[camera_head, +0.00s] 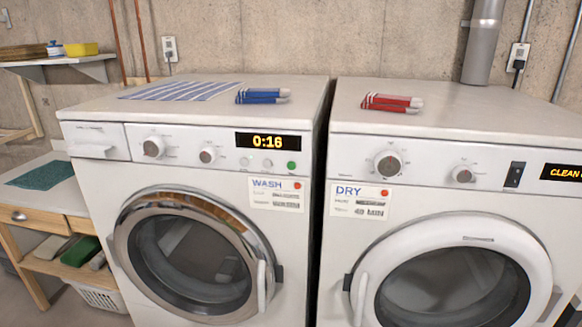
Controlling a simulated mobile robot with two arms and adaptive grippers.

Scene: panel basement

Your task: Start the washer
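The washer (222,175) stands left of centre, with a "WASH" label (276,193) on its front. Its display (268,141) reads 0:16. A green button (291,165) sits below the display at the right, beside two pale buttons. Two knobs (153,147) are on its panel to the left. The round chrome-rimmed door (190,255) appears closed, with something dim behind the glass. Neither of my grippers is in view.
The dryer (455,125), labelled "DRY", stands to the right across a narrow gap. Folded blue cloths (262,96) and a striped cloth (180,91) lie on the washer. Folded red cloths (391,102) lie on the dryer. A wooden table (60,200) stands at left.

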